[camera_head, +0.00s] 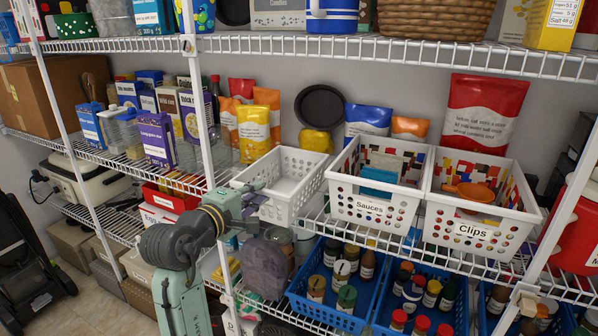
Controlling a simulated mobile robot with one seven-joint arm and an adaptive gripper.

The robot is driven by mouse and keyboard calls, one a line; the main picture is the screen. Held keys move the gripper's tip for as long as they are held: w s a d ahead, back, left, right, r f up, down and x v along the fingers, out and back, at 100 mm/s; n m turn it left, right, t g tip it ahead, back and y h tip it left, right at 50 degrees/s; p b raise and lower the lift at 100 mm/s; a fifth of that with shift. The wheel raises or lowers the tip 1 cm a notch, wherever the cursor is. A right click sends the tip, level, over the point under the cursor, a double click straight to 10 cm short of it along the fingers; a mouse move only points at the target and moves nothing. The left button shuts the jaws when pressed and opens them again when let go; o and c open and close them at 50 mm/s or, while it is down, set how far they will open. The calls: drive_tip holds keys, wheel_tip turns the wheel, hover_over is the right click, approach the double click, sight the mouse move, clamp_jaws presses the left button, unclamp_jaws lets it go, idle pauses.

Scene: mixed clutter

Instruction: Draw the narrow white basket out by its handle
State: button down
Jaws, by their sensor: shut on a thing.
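The narrow white basket (303,193) has rows of holes in its walls and sits on the middle wire shelf, left of the basket labelled "Sauces". Its inside looks empty. It is angled with its near end toward my arm, at the shelf's front. My gripper (254,193) is at this near end and is shut on the basket. My wrist hides the near-left part of the basket and most of the handle, so the exact grip on the handle is not clear.
The white baskets "Sauces" (347,206) and "Clips" (436,228) stand to the right. A white shelf post (194,75) rises just left of my gripper. Blue crates of jars (330,315) fill the shelf below. Bags and a dark pan (320,105) stand behind.

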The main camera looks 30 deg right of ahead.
drive_tip(key=shift+s+a, duration=0.2)
drive_tip(key=shift+a, duration=0.1)
drive_tip(key=c, duration=1.5)
unclamp_jaws()
drive_tip(key=v, duration=1.2)
